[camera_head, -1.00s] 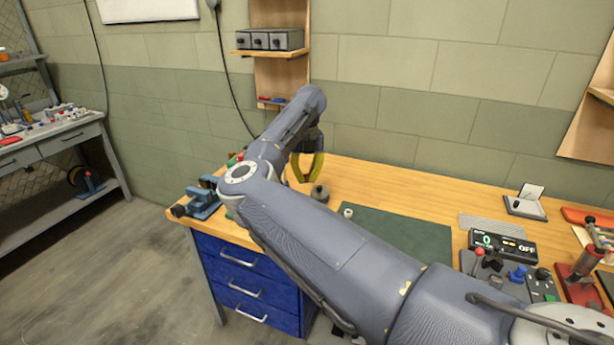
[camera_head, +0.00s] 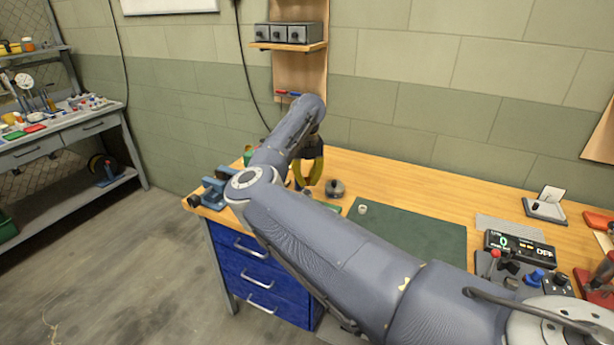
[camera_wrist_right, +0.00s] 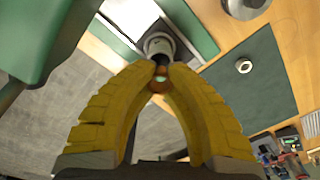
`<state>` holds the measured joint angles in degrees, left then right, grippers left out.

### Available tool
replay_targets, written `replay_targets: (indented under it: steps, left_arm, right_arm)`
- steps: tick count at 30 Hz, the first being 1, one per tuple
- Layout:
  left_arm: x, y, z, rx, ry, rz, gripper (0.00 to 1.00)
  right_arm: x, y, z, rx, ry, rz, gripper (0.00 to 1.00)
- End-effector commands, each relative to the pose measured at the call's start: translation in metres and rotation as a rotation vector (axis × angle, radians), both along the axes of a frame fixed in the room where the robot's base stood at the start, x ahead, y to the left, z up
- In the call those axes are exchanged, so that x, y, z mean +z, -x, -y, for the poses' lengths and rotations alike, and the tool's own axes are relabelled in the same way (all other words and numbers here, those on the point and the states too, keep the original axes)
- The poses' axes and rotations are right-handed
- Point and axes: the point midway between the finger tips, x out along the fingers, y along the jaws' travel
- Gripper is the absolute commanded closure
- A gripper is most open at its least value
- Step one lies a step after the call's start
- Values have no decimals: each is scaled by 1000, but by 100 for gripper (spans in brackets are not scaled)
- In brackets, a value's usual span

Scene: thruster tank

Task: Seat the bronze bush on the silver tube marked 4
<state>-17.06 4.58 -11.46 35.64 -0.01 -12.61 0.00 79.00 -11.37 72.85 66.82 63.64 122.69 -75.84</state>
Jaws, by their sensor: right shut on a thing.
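My right gripper (camera_wrist_right: 161,72) has yellow fingers shut on the bronze bush (camera_wrist_right: 160,84), a small ring at the fingertips. A silver tube end (camera_wrist_right: 158,44) shows just beyond the fingertips in the wrist view; the bush appears close to it, but I cannot tell whether they touch. No number 4 is legible. In the head view the yellow fingers of the right gripper (camera_head: 306,183) point down over the left part of the bench. The bush and tube are hidden there behind my arm. My left gripper is not in view.
A grey round knobbed object (camera_head: 335,188) stands right of the gripper. A small pale ring (camera_head: 362,209) lies on the green mat (camera_head: 420,233). A blue vise (camera_head: 213,190) is at the bench's left end. A control box (camera_head: 518,247) stands at the right.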

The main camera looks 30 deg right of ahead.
Motion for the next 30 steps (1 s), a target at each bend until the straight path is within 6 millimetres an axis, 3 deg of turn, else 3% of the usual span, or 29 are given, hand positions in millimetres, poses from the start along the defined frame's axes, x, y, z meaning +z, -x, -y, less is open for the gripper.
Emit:
replay_targets:
  steps: [15, 30]
  left_arm:
    - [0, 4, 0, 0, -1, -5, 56]
    - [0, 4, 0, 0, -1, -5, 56]
  right_arm:
    - [-27, 0, 0, 0, 1, -1, 100]
    - [-33, 0, 0, -1, 0, 0, 100]
